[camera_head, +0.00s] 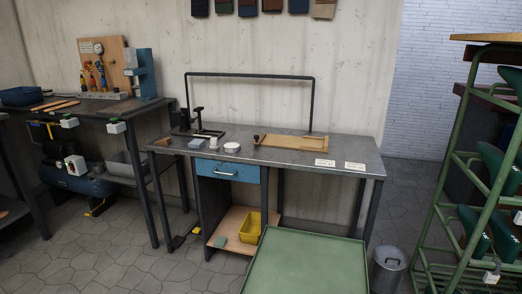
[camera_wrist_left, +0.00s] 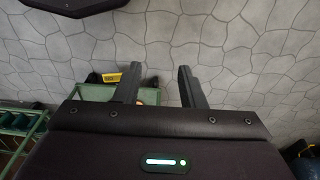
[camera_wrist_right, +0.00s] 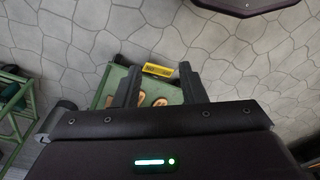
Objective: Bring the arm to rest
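My left gripper (camera_wrist_left: 157,85) shows in the left wrist view with its two dark fingers apart and nothing between them. My right gripper (camera_wrist_right: 158,87) shows in the right wrist view, also with its fingers apart and nothing held. Past both grippers lie the grey paved floor and part of a green-framed stand. In the right wrist view several tan sole-shaped pieces (camera_wrist_right: 159,102) lie on the green surface beyond the fingers, apart from them. Neither arm nor gripper shows in the head view.
A grey workbench (camera_head: 290,158) with a blue drawer (camera_head: 228,171) stands ahead. A green-topped surface (camera_head: 305,265) is close in front. A green rack (camera_head: 480,180) stands at right, a bin (camera_head: 388,268) beside it. Another bench (camera_head: 100,105) is at left. Paved floor lies open at lower left.

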